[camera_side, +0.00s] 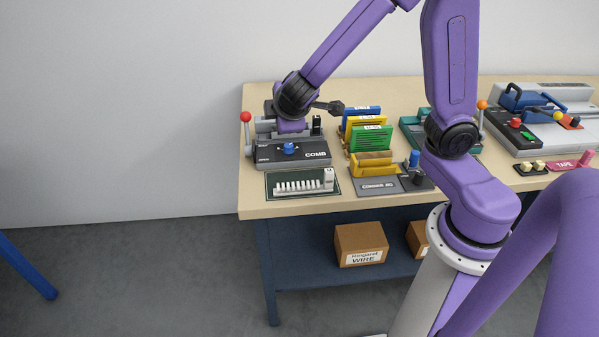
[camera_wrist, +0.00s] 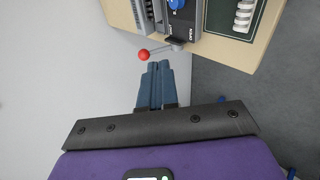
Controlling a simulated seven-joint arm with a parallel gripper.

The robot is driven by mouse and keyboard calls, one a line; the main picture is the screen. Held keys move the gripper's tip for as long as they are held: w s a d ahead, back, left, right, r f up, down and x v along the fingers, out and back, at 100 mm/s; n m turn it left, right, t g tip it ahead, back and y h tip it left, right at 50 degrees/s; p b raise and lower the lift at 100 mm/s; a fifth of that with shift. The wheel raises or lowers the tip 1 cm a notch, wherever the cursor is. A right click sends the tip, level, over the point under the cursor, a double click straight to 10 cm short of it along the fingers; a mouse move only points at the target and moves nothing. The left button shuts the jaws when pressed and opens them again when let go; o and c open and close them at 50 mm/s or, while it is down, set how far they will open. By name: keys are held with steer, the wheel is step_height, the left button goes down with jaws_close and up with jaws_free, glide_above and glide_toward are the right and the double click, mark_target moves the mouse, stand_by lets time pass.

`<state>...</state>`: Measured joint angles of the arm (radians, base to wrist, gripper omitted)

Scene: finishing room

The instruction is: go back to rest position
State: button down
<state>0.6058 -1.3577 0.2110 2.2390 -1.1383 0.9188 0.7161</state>
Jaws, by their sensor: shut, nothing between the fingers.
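My gripper (camera_wrist: 157,66) shows in the wrist view with its two blue-grey fingers together and nothing between them. Its tips appear just beside the red ball of a lever (camera_wrist: 144,55) on the comb machine; I cannot tell whether they touch it. In the side view my arm reaches down over the comb machine (camera_side: 290,153) at the left end of the bench; the fingers cannot be made out there. The machine also shows at the top of the wrist view (camera_wrist: 181,22), and the lever's red ball also stands at its left in the side view (camera_side: 246,117).
A green mat with a white comb strip (camera_side: 303,185) lies in front of the machine. Blue, yellow and green holders (camera_side: 371,138) stand to its right, with other machines (camera_side: 545,128) farther right. The bench's left edge (camera_side: 241,180) is close; open floor lies beyond.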

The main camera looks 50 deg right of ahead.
steer(key=s+a+n+g+y, duration=0.2)
steer(key=s+g+y, duration=0.4)
steer(key=s, duration=2)
steer(key=shift+s+a+n+g, duration=0.3)
steer(key=shift+s+g, duration=0.05)
steer(key=shift+g, duration=0.35)
steer(key=shift+f, duration=0.1)
